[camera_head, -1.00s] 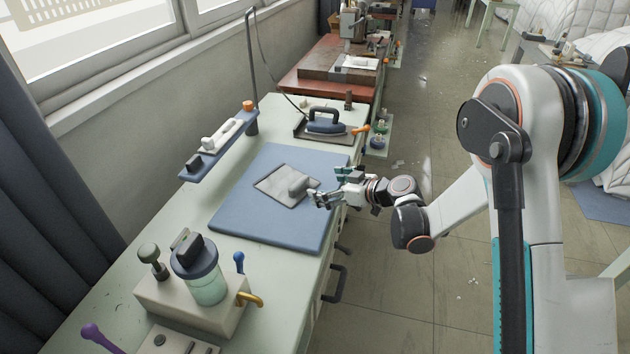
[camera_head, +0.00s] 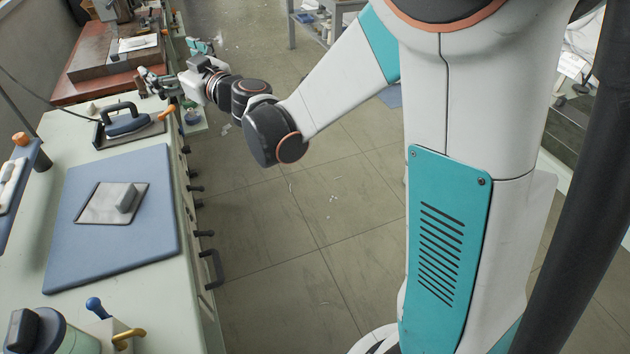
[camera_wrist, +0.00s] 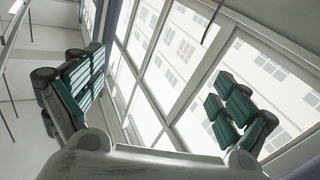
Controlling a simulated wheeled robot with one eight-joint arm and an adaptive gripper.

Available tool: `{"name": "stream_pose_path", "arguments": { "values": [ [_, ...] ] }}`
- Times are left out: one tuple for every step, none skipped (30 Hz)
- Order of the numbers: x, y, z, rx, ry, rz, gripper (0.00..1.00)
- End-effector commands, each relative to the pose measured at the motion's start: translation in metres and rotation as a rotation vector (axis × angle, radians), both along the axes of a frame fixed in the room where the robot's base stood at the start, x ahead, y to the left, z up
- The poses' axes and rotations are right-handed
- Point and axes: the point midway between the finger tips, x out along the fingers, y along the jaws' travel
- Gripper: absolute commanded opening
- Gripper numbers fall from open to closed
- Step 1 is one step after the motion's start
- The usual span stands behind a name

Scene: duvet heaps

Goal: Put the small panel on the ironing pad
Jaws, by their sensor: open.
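The small panel (camera_head: 97,204) is a thin light-grey sheet with a dark edge. It lies flat on the blue ironing pad (camera_head: 75,250) on the bench, with a grey block-like piece (camera_head: 127,197) on top of it. My gripper (camera_head: 150,82) is beyond the pad in the head view, near the iron and above the bench's right edge, apart from the panel. In the wrist view my gripper (camera_wrist: 160,95) has its two green-padded fingers spread wide with nothing between them; only windows and wall show behind.
A blue-black iron (camera_head: 125,122) stands on its tray behind the pad. A jar (camera_head: 50,335) and a yellow hook (camera_head: 128,336) are at the front. A blue shelf (camera_head: 28,185) stands at left.

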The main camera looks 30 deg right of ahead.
Motion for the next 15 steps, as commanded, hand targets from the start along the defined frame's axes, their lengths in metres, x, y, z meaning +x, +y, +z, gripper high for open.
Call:
{"name": "stream_pose_path", "arguments": {
  "values": [
    [-0.008, -0.02, 0.016, 0.012, -0.002, -0.067, 0.95],
    [-0.011, -0.032, 0.024, 0.017, -0.001, -0.111, 0.95],
    [-0.017, -0.048, 0.033, 0.022, 0.005, -0.168, 0.95],
    [-0.022, -0.061, 0.038, 0.024, 0.014, -0.21, 0.95],
    [-0.028, -0.073, 0.042, 0.027, 0.025, -0.252, 0.95],
    [-0.036, -0.088, 0.046, 0.029, 0.042, -0.304, 0.95],
    [-0.043, -0.1, 0.047, 0.029, 0.06, -0.344, 0.95],
    [-0.051, -0.11, 0.048, 0.031, 0.08, -0.38, 0.95],
    [-0.062, -0.124, 0.047, 0.029, 0.11, -0.426, 0.95],
    [-0.071, -0.134, 0.046, 0.028, 0.137, -0.459, 0.95],
    [-0.081, -0.143, 0.043, 0.025, 0.164, -0.491, 0.95],
    [-0.094, -0.155, 0.039, 0.022, 0.204, -0.529, 0.95],
    [-0.104, -0.163, 0.035, 0.017, 0.237, -0.555, 0.95],
    [-0.116, -0.17, 0.03, 0.014, 0.271, -0.578, 0.95],
    [-0.131, -0.178, 0.022, 0.008, 0.321, -0.606, 0.95]
  ]
}}
